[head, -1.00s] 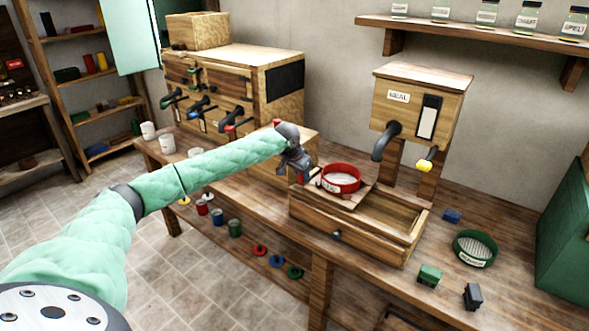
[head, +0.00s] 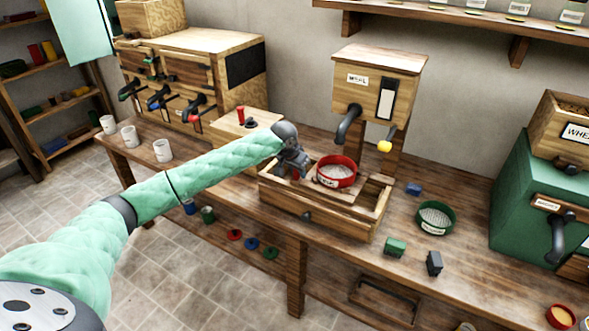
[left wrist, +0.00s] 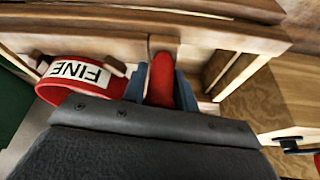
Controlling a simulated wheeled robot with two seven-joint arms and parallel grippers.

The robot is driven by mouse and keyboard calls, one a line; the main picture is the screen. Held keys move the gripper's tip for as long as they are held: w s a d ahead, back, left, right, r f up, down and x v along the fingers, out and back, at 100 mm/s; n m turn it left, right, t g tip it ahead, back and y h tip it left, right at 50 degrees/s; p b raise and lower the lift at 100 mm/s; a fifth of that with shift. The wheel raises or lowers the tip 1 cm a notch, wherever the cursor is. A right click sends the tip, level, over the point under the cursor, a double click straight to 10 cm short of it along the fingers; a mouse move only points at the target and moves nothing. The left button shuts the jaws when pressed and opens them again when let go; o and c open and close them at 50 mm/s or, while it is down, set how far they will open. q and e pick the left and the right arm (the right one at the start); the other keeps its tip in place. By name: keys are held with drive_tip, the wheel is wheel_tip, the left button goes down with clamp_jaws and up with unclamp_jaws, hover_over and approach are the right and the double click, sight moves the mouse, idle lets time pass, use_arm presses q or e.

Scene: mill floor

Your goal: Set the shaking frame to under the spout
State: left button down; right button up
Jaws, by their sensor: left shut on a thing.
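The shaking frame (head: 352,193) is a wooden slide in an open-topped wooden box, carrying a red sieve (head: 337,172). In the left wrist view the sieve (left wrist: 75,90) has a label reading FINE. The black spout (head: 347,124) comes out of the wooden hopper labelled MEAL. The sieve sits below the spout's mouth, roughly in line with it. My left gripper (head: 293,170) is at the left part of the box, shut on the frame's red handle, which shows between the fingers in the left wrist view (left wrist: 162,78). My right gripper is out of view.
A green sieve (head: 436,217), a green block (head: 395,247), a dark block (head: 434,263) and a blue block (head: 413,189) lie right of the box. White cups (head: 129,136) stand at the bench's left end.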

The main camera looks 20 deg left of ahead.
use_arm(q)
drive_tip(key=shift+d, duration=0.2)
drive_tip(key=c, duration=1.4)
unclamp_jaws()
drive_tip(key=shift+o, duration=1)
drive_tip(key=shift+d, duration=0.15)
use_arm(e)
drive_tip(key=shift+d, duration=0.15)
use_arm(q)
drive_tip(key=shift+r, duration=0.15)
drive_tip(key=shift+s+a+r+b, duration=0.15)
drive_tip(key=shift+a+r+b, duration=0.05)
drive_tip(key=shift+r+b, duration=0.1)
drive_tip(key=b+v, duration=0.2)
drive_tip(key=v, duration=0.3)
drive_tip(key=shift+s+d+r, duration=0.1)
drive_tip(key=shift+r, duration=0.2)
drive_tip(key=shift+s+r, duration=0.25)
drive_tip(key=shift+r, duration=0.3)
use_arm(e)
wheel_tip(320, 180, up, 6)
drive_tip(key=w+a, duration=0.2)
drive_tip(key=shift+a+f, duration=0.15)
